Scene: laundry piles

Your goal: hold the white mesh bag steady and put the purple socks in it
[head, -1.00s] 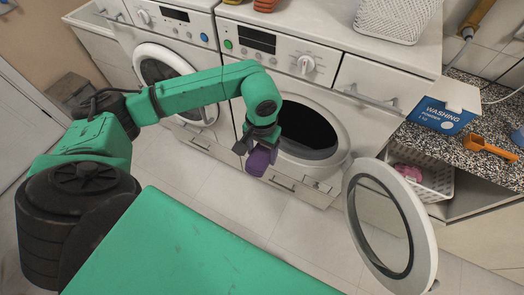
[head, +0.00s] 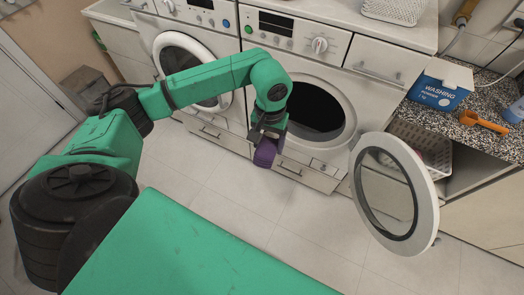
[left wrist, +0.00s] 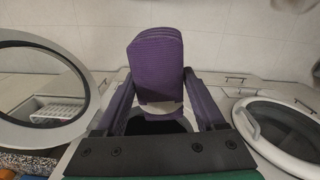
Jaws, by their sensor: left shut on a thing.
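The purple socks (head: 265,152) hang as a folded bundle from my left gripper (head: 268,134). The bundle (left wrist: 155,65) stands up between the fingers in the left wrist view. My left gripper, also in the left wrist view (left wrist: 160,108), is shut on it. In the head view the gripper is in front of the open washing machine (head: 318,108), at the lower left of its dark opening. I cannot make out a white mesh bag in either view. My right gripper is not in view.
The machine's round door (head: 429,205) stands open at the right. A second machine (head: 190,65), door shut, is at the left. A washing powder box (head: 440,85) and orange scoop (head: 484,122) are on the speckled counter. A white basket (head: 405,138) is below. The tiled floor looks clear.

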